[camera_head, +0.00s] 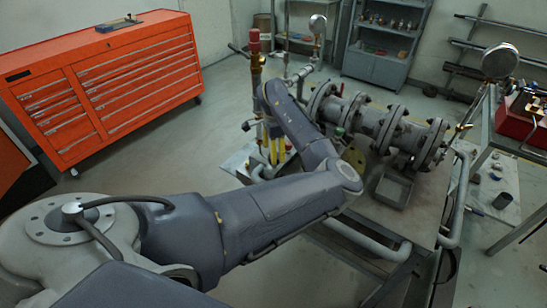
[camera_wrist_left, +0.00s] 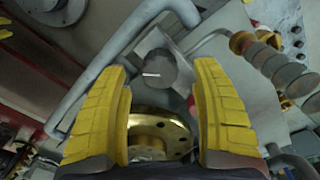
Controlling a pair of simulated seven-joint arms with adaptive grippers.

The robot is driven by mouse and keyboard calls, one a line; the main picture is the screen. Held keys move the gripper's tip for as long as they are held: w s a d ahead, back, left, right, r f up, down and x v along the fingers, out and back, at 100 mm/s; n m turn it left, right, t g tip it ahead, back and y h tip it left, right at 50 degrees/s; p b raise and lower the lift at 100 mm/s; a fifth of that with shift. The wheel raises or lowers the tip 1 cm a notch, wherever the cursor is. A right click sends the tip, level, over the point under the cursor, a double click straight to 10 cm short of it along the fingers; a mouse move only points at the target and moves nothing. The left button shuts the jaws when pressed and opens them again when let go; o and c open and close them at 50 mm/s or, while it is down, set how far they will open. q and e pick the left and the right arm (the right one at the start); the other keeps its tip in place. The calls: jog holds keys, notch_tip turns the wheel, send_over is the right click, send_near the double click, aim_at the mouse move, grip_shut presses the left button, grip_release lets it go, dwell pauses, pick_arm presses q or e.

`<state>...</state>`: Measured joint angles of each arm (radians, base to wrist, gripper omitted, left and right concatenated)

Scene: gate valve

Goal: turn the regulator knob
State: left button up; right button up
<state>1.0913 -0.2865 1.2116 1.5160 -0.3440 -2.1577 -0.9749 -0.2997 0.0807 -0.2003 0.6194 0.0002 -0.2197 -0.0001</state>
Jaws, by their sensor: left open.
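A dark grey knob (camera_wrist_left: 170,72) with a short white mark shows in the left wrist view, ahead of the fingertips and roughly between them; it looks like the regulator knob. A round brass disc with holes (camera_wrist_left: 158,128) shows nearer the gripper base, between the fingers. My left gripper (camera_wrist_left: 160,66) has its yellow fingers spread wide, with nothing clearly held. In the head view the left gripper (camera_head: 274,158) points down beside the pipework, and I cannot make out the knob there. The exact gap between fingertips and knob is unclear. My right gripper is not in view.
A large flanged grey pipe (camera_head: 372,122) lies right of the gripper. A red-topped vertical pipe (camera_head: 255,62) stands close behind it. A pressure gauge (camera_head: 499,61) is at the right. An orange tool cabinet (camera_head: 105,85) stands at the left, with clear floor before it.

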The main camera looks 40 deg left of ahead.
pick_arm(q)
notch_tip(320, 180, up, 8)
jog(key=shift+r, duration=0.25)
dwell(0.5)
